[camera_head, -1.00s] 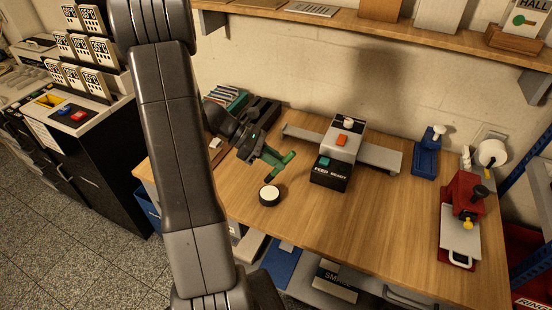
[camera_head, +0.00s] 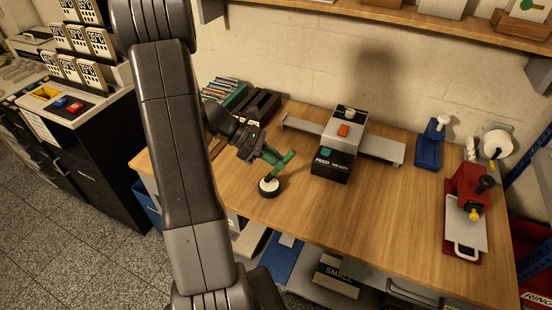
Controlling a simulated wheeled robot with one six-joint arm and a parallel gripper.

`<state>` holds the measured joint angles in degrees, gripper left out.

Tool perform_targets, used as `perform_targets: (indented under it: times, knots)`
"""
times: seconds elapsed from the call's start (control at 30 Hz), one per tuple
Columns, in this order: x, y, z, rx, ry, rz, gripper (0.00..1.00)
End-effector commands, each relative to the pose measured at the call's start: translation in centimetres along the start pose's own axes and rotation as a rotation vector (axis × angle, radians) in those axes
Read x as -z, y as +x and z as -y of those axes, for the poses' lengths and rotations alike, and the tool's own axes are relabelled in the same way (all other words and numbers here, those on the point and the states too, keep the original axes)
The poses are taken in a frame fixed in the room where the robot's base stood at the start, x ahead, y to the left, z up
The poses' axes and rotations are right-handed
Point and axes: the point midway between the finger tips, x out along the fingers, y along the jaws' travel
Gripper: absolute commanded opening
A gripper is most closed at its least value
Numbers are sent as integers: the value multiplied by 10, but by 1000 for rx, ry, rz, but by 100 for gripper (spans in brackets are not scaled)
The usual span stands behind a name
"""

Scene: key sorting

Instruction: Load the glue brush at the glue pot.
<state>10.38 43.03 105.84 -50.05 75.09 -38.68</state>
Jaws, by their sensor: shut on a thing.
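My gripper (camera_head: 262,153) is shut on the green glue brush (camera_head: 281,164) above the left part of the wooden table. The brush is tilted, with its thick green handle end toward the upper right and its thin lower end pointing down left. The glue pot (camera_head: 269,189), a small black round pot with a white top, stands directly below. The brush's lower end meets the white top in the picture. I cannot tell how deep it reaches. Part of the brush is hidden by the gripper fingers.
A black and grey machine (camera_head: 331,165) marked FEED READY stands right of the brush. A blue stand (camera_head: 429,152) and a red press (camera_head: 467,190) are farther right. Dark trays (camera_head: 262,105) sit behind my gripper. The table's front middle (camera_head: 370,220) is clear.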

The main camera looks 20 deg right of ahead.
Motion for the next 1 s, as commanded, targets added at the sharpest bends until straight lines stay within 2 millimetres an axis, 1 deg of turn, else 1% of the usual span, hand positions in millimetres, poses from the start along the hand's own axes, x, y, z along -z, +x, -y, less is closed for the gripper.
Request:
perform_targets:
  times: [1.0]
  knots:
    - [9, 6, -2, 0, 0, 0, 0]
